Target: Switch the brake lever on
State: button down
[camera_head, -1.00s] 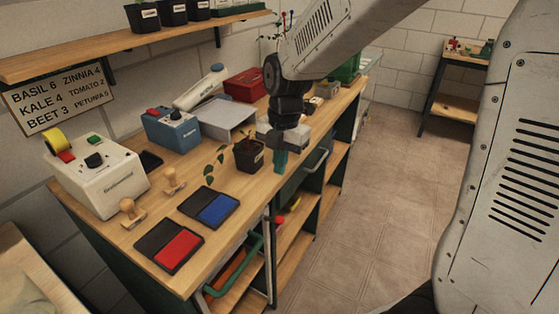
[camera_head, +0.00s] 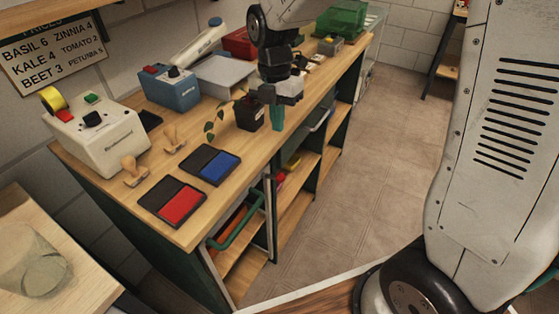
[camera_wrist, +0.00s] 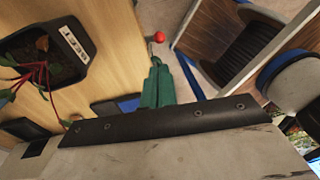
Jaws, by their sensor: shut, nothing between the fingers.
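A small red ball knob on a thin stem shows in the wrist view (camera_wrist: 159,37), at the bench's front edge; it may be the brake lever. In the head view a small red spot (camera_head: 280,177) below the bench top looks like the same knob. My gripper (camera_head: 277,128) points down beside the seedling pot, near the front edge of the bench. Its teal fingers are shut and empty. In the wrist view the fingertips (camera_wrist: 157,66) are a little apart from the knob. The lever's setting cannot be told.
The wooden bench (camera_head: 225,180) holds a dark seedling pot (camera_head: 249,114) close to my gripper, red (camera_head: 180,203) and blue (camera_head: 219,165) stamp pads, wooden stamps and a white machine (camera_head: 98,135). A green rail (camera_head: 240,225) fronts the shelves. Tiled floor is open to the right.

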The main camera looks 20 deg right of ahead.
aim_at(280, 175)
jog(key=f, duration=0.4)
jog(key=s+f, duration=0.1)
jog(key=f, duration=0.9)
jog(key=shift+s, duration=0.4)
